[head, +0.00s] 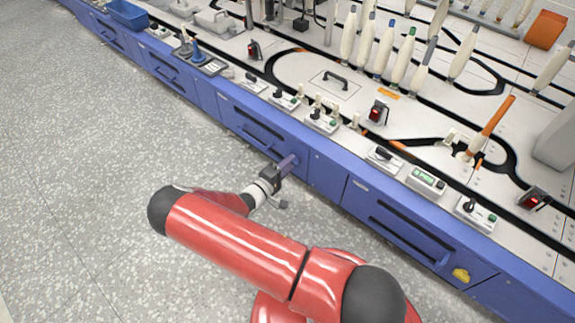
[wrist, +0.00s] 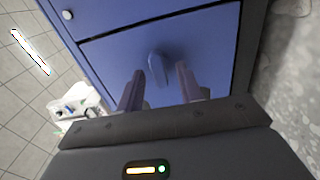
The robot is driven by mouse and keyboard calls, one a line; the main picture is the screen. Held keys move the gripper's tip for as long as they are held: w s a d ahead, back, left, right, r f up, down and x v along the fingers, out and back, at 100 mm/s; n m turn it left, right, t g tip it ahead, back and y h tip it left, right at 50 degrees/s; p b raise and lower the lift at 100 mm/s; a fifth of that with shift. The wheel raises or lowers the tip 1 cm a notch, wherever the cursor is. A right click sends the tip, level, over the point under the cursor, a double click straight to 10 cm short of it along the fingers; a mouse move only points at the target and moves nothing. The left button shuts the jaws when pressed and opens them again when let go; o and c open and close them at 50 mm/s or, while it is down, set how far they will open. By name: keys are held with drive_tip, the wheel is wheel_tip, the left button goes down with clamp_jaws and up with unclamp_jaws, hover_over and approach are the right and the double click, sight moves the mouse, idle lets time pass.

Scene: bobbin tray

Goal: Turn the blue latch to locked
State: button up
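The blue latch (wrist: 157,69) is a small rounded tab on a blue door panel (wrist: 205,50). In the wrist view it stands nearly upright in the picture, leaning slightly. My gripper (wrist: 160,74) is open, with one finger on each side of the latch and gaps visible on both sides. I cannot tell how far the fingertips reach past it. In the head view my gripper (head: 287,164) is at the front of the blue cabinet, and the latch is hidden there.
Open speckled floor (head: 90,150) lies to the left.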

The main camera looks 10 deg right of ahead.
drive_tip(key=v, duration=0.7)
drive_tip(key=shift+s+a, duration=0.25)
drive_tip(key=shift+a, duration=0.05)
drive_tip(key=s+d+r+m+g+y+p, duration=0.2)
drive_tip(key=s+r+m+g+y, duration=0.15)
drive_tip(key=r, duration=0.55)
drive_tip(key=s+d+r+m+g+y+p, duration=0.15)
drive_tip(key=r+g, duration=0.25)
drive_tip(key=r, duration=0.6)
drive_tip(key=s+d+r+m+g+y+p, duration=0.1)
drive_tip(key=s+d+r+m+g+y, duration=0.25)
drive_tip(key=r, duration=0.55)
drive_tip(key=s+r+t+y+p, duration=0.2)
drive_tip(key=s+r+t+y, duration=0.1)
drive_tip(key=s+r, duration=0.5)
drive_tip(key=s+r+n+t+y+p, duration=0.1)
drive_tip(key=s+r+t+y+p, duration=0.1)
drive_tip(key=s+r, duration=0.5)
wheel_tip(320, 180, up, 6)
drive_tip(key=shift+s+f+t+y, duration=0.25)
drive_tip(key=shift+s+t+y, duration=0.15)
drive_tip(key=shift+t+y, duration=0.15)
drive_tip(key=shift+n, duration=0.25)
